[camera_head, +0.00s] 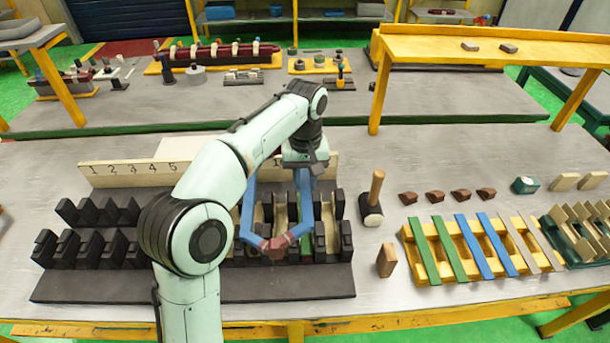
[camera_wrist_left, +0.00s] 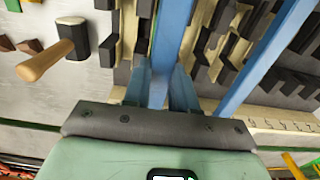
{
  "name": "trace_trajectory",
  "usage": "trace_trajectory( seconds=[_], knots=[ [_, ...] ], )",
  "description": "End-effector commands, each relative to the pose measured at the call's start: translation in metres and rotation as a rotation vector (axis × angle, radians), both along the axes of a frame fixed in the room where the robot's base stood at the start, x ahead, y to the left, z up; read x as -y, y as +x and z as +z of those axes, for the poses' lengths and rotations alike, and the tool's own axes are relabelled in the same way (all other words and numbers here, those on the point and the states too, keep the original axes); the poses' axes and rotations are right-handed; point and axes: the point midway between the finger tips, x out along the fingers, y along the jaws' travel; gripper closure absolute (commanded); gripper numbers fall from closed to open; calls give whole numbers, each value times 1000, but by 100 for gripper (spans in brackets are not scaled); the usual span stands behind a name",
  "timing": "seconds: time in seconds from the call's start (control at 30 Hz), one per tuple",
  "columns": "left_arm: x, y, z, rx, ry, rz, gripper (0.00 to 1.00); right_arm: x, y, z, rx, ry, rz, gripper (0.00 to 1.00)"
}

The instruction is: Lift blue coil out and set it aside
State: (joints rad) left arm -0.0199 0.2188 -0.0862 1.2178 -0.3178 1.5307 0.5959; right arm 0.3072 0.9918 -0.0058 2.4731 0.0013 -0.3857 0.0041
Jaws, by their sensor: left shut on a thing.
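The blue coil (camera_head: 247,212) is a loop with blue sides and a dark red front end. It lies over the right part of the black toothed stator (camera_head: 190,288). My left gripper (camera_head: 305,168) comes down from above at the coil's rear right and is shut on its right side. In the left wrist view, the fingers (camera_wrist_left: 160,88) close around one blue coil side (camera_wrist_left: 172,35), and the other side (camera_wrist_left: 265,62) runs clear on the right. I cannot tell how far the coil sits above the slots. My right gripper is not in view.
A mallet (camera_head: 372,200) and a brown block (camera_head: 386,260) stand right of the stator. A yellow rack (camera_head: 430,268) holds green, blue and grey strips. Small brown wedges (camera_head: 434,197) lie behind it. A numbered board (camera_head: 125,172) stands behind the stator. A yellow shelf (camera_head: 480,48) spans the back right.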

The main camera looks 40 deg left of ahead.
Motion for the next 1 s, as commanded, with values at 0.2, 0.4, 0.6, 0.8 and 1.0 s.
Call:
trace_trajectory(
  seconds=[0.2,0.4,0.6,0.8,1.0],
  knots=[
    [0,0,-12,0,0,1,100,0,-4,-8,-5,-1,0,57],
    [0,0,-21,1,1,1,100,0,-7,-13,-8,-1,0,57],
    [0,0,-31,0,0,1,100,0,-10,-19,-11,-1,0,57],
    [0,0,-41,1,1,0,100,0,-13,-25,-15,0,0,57],
    [0,0,-47,1,0,1,100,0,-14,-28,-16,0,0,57]
  ],
)
